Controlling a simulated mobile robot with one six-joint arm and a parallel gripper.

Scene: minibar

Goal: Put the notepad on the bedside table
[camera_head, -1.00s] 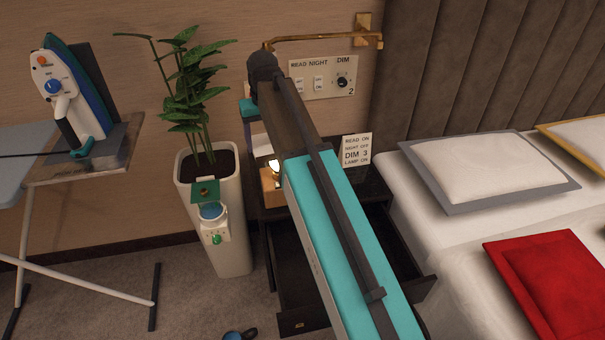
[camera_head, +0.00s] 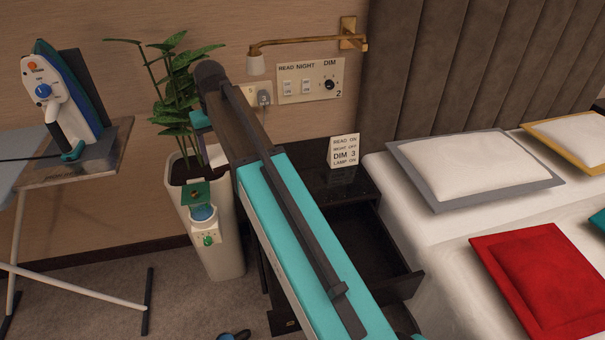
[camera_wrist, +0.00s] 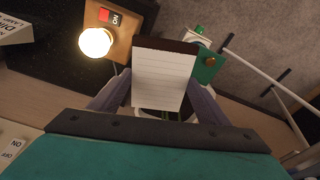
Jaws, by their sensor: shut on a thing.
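The notepad (camera_wrist: 163,78), white lined paper with a dark top band, is held between the fingers of my gripper (camera_wrist: 158,94) in the wrist view. It is in the air, with the plant pot partly behind it. The black bedside table (camera_head: 345,184) stands beside the bed in the head view; my arm covers its left part. Its dark top also shows at the left of the wrist view (camera_wrist: 52,70). My gripper is left of the tabletop in the head view, near the plant, mostly hidden by my arm.
A lit lamp on a wooden base (camera_wrist: 122,40) and a sign card (camera_head: 344,150) stand on the tabletop. An open drawer (camera_head: 372,250) sticks out below. A plant pot (camera_head: 222,235) with a small switch device (camera_head: 205,225) is left, beside an ironing board (camera_head: 88,165).

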